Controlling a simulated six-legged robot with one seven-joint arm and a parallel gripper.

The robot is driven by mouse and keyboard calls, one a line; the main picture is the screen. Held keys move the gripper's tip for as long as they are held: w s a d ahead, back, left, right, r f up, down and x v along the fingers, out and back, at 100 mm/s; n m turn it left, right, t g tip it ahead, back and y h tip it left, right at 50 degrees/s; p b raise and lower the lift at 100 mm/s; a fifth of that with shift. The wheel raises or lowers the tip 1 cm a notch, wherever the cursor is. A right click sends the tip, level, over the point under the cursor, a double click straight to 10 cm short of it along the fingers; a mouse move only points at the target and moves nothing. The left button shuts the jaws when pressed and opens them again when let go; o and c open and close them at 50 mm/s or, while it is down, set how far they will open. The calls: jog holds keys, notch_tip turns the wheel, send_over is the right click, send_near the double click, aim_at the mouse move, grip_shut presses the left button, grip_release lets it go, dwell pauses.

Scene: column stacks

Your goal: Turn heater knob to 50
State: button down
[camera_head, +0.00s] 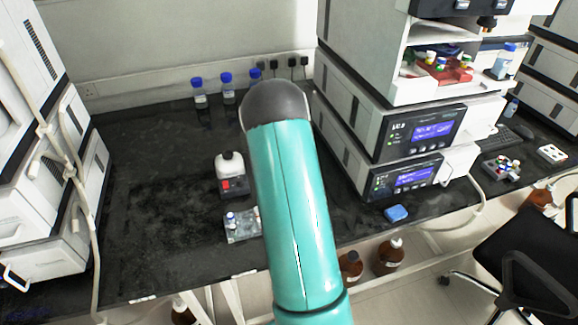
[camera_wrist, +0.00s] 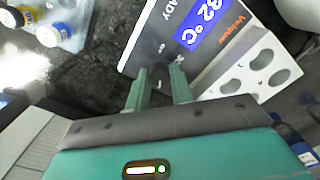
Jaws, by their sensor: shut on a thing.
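The heater (camera_wrist: 235,68) shows in the wrist view as a pale and grey box with several oval wells on its right part. Its blue display (camera_wrist: 197,25) reads 32 °C, tilted in the picture. The dark knob (camera_wrist: 158,78) is on the grey front panel, between my fingers. My gripper (camera_wrist: 158,88) is shut on the knob, one green finger on each side; the fingers hide part of it. The knob's pointer and scale are too small to read. In the head view my arm hides the gripper, and I cannot make out the heater there.
Small vials in a clear rack (camera_head: 242,225) stand left of my arm, near a white device with a red switch (camera_head: 229,175). Blue-capped bottles (camera_head: 227,88) stand at the back wall. Stacked instruments (camera_head: 415,130) rise on the right. The black bench (camera_head: 145,165) is clear at left.

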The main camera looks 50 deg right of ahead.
jog(key=c, duration=1.2)
grip_release()
jog(key=shift+c, duration=0.2)
notch_tip(320, 180, up, 14)
jog(key=s+a+r+n+t, duration=0.1)
jog(key=s+a+r+n, duration=0.1)
jog(key=a+r, duration=0.45)
jog(key=s+a+r+n+t, duration=0.1)
jog(key=a+r+n, duration=0.2)
jog(key=a, duration=0.7)
jog(key=s+a+r+n+t, duration=0.15)
jog(key=a+r, duration=0.25)
jog(key=a, duration=0.4)
jog(key=s+a+n+t, duration=0.2)
jog(key=s+a+n, duration=0.6)
jog(key=s+a, duration=0.7)
jog(key=shift+a+f, duration=0.35)
jog(key=shift+a, duration=0.25)
